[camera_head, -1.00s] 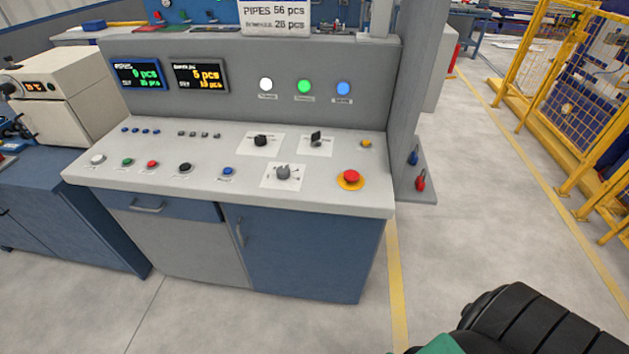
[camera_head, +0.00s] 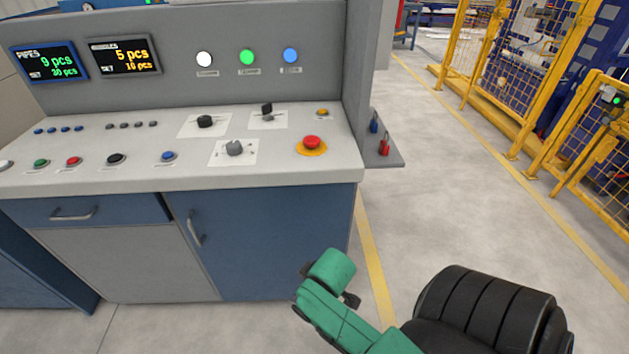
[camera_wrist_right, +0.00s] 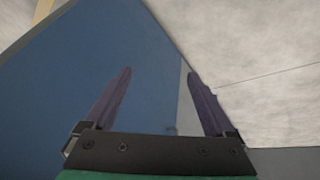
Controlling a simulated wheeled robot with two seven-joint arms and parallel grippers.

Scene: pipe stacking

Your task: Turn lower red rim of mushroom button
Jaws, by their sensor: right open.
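The red mushroom button (camera_head: 311,143) sits on a yellow round base at the right end of the console's sloped top. Its lower red rim is small in the head view, and the button is not in the right wrist view. My right gripper (camera_wrist_right: 158,100) is open and empty in the right wrist view, with two dark purple fingers apart in front of a blue cabinet panel. In the head view my green right arm is low in front of the console's right corner, apart from the button. My left gripper is in no view.
The console top (camera_head: 100,180) carries several small buttons and three rotary switches, one (camera_head: 235,148) left of the mushroom button. A grey side post (camera_head: 369,70) stands behind right. Open floor (camera_head: 440,200) lies to the right, with yellow fencing (camera_head: 490,90) beyond.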

